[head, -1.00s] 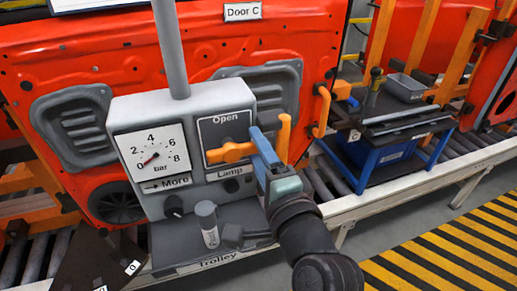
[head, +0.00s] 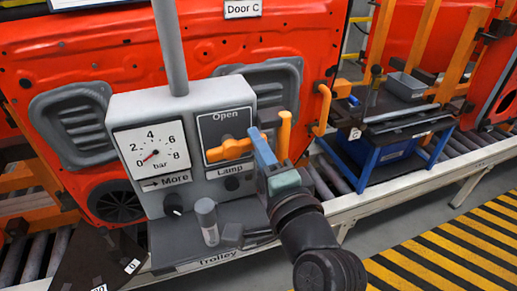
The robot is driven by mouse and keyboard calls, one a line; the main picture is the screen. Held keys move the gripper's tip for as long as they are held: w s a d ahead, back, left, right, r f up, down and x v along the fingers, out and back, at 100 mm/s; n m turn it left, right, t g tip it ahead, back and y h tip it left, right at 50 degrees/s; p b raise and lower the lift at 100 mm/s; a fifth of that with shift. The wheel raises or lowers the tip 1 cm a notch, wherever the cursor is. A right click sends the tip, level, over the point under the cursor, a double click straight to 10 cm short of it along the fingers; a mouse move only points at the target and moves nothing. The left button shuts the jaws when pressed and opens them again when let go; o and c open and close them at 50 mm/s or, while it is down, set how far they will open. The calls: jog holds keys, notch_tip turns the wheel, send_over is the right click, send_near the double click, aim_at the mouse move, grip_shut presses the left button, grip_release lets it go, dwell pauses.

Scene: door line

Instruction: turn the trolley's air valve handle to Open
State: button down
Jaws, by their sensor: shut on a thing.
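The orange air valve handle (head: 230,149) lies roughly level on the front of the grey trolley box (head: 130,104), below the word "Open" on its dark plate (head: 214,127). Its right end passes behind a blue finger of my gripper (head: 273,140); the other finger is orange. My gripper is shut on the handle's right end, though the fingers hide the contact itself. The gauge (head: 152,148) left of the handle has its needle near 0 bar.
A grey cylinder (head: 206,221) stands on the trolley shelf. The red door (head: 60,60) is close behind. Striped floor (head: 440,245) at right is clear.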

aim_at(225, 118)
jog(key=n, duration=0.1)
jog(key=r+n+b, duration=0.1)
jog(key=n, duration=0.2)
jog(key=shift+s+a+r+b, duration=0.1)
jog(key=shift+a+r+b, duration=0.1)
jog(key=shift+a+b, duration=0.1)
jog(key=n, duration=0.1)
jog(key=n+b, duration=0.1)
jog(key=r+n, duration=0.1)
jog(key=n, duration=0.1)
jog(key=shift+s+a, duration=0.1)
jog(key=shift+a, duration=0.2)
jog(key=n, duration=0.1)
jog(key=a+n+b, duration=0.1)
jog(key=n, duration=0.1)
jog(key=n+b, duration=0.1)
jog(key=shift+s+a+r, duration=0.15)
jog(key=shift+s+r, duration=0.1)
jog(key=shift+r, duration=0.15)
jog(key=shift+s+a+r+n+b, duration=0.1)
jog(key=shift+a+n+b, duration=0.2)
jog(key=shift+n, duration=0.45)
jog(key=shift+s+a+r+n+b, duration=0.1)
jog(key=shift+a+n+b, duration=0.1)
jog(key=shift+n+b, duration=0.45)
jog(key=shift+a+n+b, duration=0.15)
jog(key=shift+a+n, duration=0.1)
jog(key=shift+n, duration=0.65)
jog(key=c, duration=0.7)
grip_release()
